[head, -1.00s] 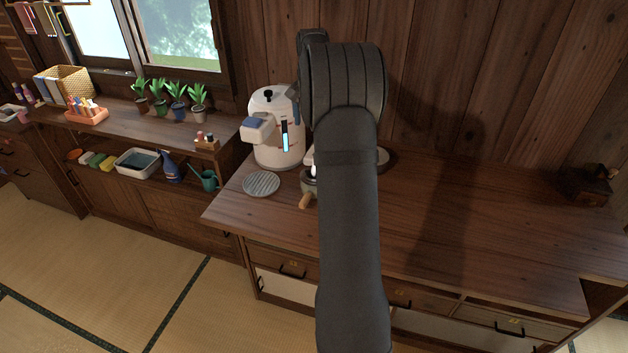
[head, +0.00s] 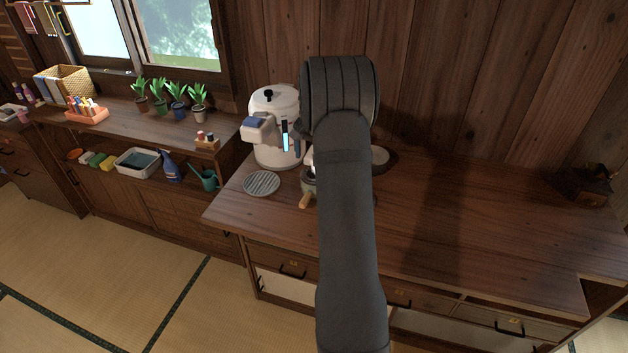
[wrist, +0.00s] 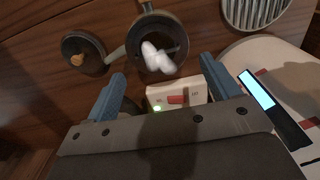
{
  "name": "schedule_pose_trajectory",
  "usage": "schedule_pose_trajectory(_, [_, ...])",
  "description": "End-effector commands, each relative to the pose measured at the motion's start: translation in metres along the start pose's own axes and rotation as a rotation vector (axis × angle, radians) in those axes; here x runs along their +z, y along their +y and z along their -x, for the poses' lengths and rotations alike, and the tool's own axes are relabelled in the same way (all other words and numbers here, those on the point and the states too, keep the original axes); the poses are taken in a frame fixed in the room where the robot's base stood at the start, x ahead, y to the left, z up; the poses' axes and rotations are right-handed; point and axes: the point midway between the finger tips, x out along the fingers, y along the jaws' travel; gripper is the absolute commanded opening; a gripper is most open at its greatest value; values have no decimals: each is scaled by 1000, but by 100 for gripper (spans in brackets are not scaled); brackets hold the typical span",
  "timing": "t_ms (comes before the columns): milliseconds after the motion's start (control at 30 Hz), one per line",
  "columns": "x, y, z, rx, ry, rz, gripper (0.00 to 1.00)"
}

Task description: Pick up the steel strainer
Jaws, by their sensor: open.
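I cannot tell for sure which part is the steel strainer. In the head view the vessel (head: 309,186) shows beside my arm, with a wooden handle (head: 305,201) toward the front. My gripper (wrist: 163,70) is open and empty, its two blue fingers apart on either side of the space before the vessel.
A round dark item with a wooden knob (wrist: 77,58) lies left of the vessel. A white box with a red switch (wrist: 178,95) sits between my fingers' lines. The white kettle (head: 275,130) and ribbed grey disc (head: 261,183) stand close by.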

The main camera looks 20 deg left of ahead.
Motion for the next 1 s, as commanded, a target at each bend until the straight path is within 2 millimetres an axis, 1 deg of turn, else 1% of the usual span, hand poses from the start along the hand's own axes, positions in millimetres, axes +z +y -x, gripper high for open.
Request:
schedule_pose_trajectory(200, [-1,0,-33,2,-4,0,82])
schedule_pose_trajectory(300, [-1,0,-44,1,-2,0,82])
schedule_pose_trajectory(500, [-1,0,-45,0,0,0,82])
schedule_pose_trajectory(533, [-1,0,-45,0,0,0,80])
schedule_pose_trajectory(567, [-1,0,-45,0,0,0,74])
schedule_pose_trajectory(600, [-1,0,-45,0,0,0,66])
schedule_pose_trajectory(667, [-1,0,-45,0,0,0,54])
schedule_pose_trajectory(800, [-1,0,-45,0,0,0,26])
schedule_pose_trajectory(833, [-1,0,-45,0,0,0,22])
schedule_pose_trajectory(1000, [-1,0,-45,0,0,0,22])
